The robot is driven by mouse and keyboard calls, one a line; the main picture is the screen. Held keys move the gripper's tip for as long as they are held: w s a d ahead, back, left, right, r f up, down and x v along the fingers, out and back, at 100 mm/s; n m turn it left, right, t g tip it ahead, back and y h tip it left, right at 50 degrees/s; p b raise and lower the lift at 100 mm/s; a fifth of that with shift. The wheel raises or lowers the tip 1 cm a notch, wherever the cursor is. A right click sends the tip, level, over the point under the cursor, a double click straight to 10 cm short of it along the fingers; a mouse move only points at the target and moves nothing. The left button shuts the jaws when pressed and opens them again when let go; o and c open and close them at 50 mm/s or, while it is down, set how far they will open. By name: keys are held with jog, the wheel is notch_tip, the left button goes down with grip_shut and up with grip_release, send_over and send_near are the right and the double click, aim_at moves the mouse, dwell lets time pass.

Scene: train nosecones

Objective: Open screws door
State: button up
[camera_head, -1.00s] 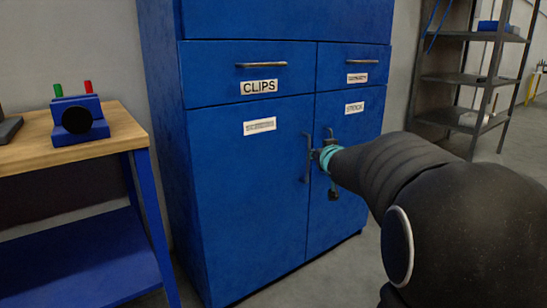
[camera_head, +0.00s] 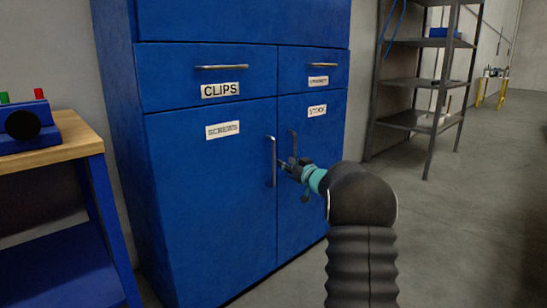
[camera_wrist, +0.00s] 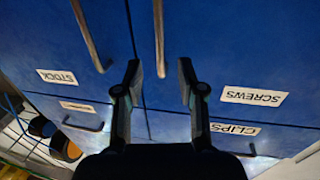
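The screws door (camera_head: 205,190) is the large left lower door of the blue cabinet, and it is shut. Its label reads SCREWS, and its upright metal handle (camera_head: 273,162) is near its right edge. My gripper (camera_head: 284,167) is just right of this handle, in front of the doors' seam. The wrist view is upside down, with the SCREWS label on the right. There, my gripper (camera_wrist: 159,74) is open, its two dark fingers well apart. The screws handle (camera_wrist: 160,38) lines up with the gap between them; contact cannot be told.
The stock door (camera_head: 315,190) is to the right, with its own handle (camera_head: 293,143) close by. The clips drawer (camera_head: 205,78) is above. A wooden-topped workbench (camera_head: 50,145) stands left, and a grey shelf rack (camera_head: 415,82) right. The floor in front and right is clear.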

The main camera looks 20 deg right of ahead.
aim_at(274, 156)
jog(key=w, duration=0.3)
jog(key=w+a, duration=0.1)
jog(key=w, duration=0.5)
jog(key=shift+w+a, duration=0.2)
grip_shut()
